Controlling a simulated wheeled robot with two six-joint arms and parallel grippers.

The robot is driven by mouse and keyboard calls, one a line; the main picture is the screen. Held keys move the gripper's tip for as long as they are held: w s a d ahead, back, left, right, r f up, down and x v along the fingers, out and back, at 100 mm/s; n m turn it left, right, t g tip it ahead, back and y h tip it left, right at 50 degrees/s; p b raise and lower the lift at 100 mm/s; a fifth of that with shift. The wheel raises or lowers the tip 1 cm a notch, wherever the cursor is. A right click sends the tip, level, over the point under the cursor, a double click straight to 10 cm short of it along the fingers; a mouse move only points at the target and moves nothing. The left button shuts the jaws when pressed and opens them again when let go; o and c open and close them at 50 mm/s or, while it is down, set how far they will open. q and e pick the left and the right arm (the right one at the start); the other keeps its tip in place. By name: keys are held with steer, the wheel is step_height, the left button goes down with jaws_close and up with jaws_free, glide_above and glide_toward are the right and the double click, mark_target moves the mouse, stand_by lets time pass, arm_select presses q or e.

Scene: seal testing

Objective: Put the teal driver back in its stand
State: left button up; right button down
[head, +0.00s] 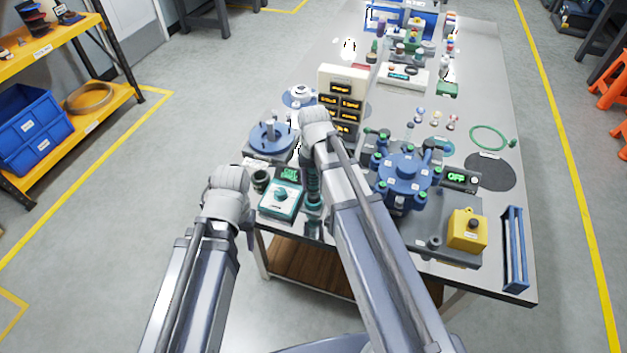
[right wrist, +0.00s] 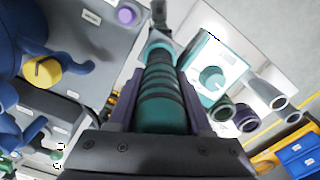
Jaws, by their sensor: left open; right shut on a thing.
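The teal driver (head: 313,190), with dark rings around its body, is beside the teal box near the table's front edge. My right gripper (head: 312,165) is shut on it. In the right wrist view the driver (right wrist: 163,100) lies between the two fingers of my right gripper (right wrist: 170,75). My left gripper (head: 248,228) is open, low in front of the table's left corner, and seems empty. The teal box with a round knob (head: 280,197) stands just left of the driver; it also shows in the right wrist view (right wrist: 212,78). I cannot make out the driver's stand for certain.
A dark open cup (head: 260,181) stands left of the teal box. A blue round fixture (head: 271,138) is behind it. A blue multi-post station (head: 405,172) and a yellow button box (head: 467,230) are to the right. A panel of labelled displays (head: 342,100) stands behind my right gripper.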

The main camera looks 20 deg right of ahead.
arm_select(q)
steer(key=shift+f, duration=0.1)
arm_select(e)
steer(key=shift+c, duration=1.2)
jaws_free()
steer(key=shift+f, duration=0.1)
steer(key=shift+r+p, duration=2.55)
steer(key=shift+p, duration=0.05)
arm_select(q)
step_height(320, 180, up, 5)
arm_select(e)
steer(key=shift+f, duration=0.1)
